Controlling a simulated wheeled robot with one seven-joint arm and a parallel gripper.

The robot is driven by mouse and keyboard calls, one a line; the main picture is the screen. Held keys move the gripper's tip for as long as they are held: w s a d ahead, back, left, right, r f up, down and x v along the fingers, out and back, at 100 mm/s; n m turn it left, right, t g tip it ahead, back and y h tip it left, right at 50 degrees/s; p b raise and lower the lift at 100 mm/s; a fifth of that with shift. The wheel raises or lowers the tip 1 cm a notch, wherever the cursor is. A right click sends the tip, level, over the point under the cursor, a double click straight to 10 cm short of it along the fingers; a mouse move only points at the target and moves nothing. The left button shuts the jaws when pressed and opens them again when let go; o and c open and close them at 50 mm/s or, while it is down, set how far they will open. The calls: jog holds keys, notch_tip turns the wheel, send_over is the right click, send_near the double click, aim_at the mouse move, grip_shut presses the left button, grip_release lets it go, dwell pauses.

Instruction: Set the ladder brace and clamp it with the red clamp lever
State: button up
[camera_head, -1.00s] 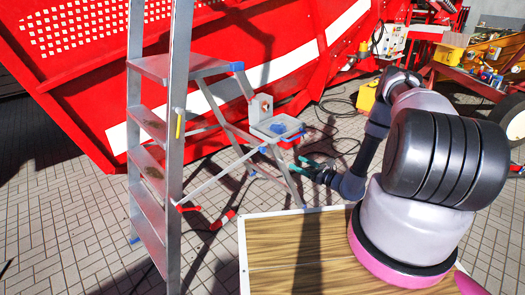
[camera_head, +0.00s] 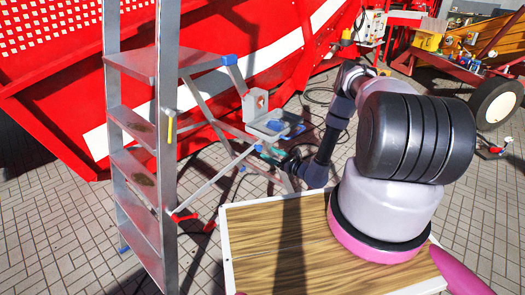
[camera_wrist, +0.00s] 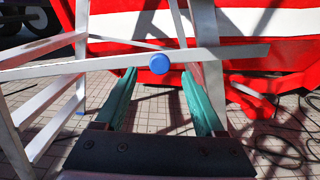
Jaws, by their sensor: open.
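A grey metal stepladder (camera_head: 168,180) stands left of centre in the head view. Its thin brace bar (camera_head: 215,183) slants from the front leg up to a blue joint near the rear legs. A red lever piece (camera_head: 183,217) sits at the bar's lower end; a second red piece (camera_head: 210,226) shows close by. My gripper (camera_head: 267,152) is open at the bar's upper end. In the wrist view its green fingers (camera_wrist: 158,80) stand either side of a blue knob (camera_wrist: 159,63) on a pale bar (camera_wrist: 90,68). I cannot tell whether they touch it.
A grey box (camera_head: 268,122) sits just above my gripper behind the ladder. A yellow lever (camera_head: 170,126) is on the ladder's upright. A wooden-topped deck (camera_head: 255,240) lies in front, and a red machine (camera_head: 60,100) stands behind. Paving at the left is clear.

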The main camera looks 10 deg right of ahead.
aim_at(261, 149)
jog(key=shift+x, duration=2.35)
grip_shut()
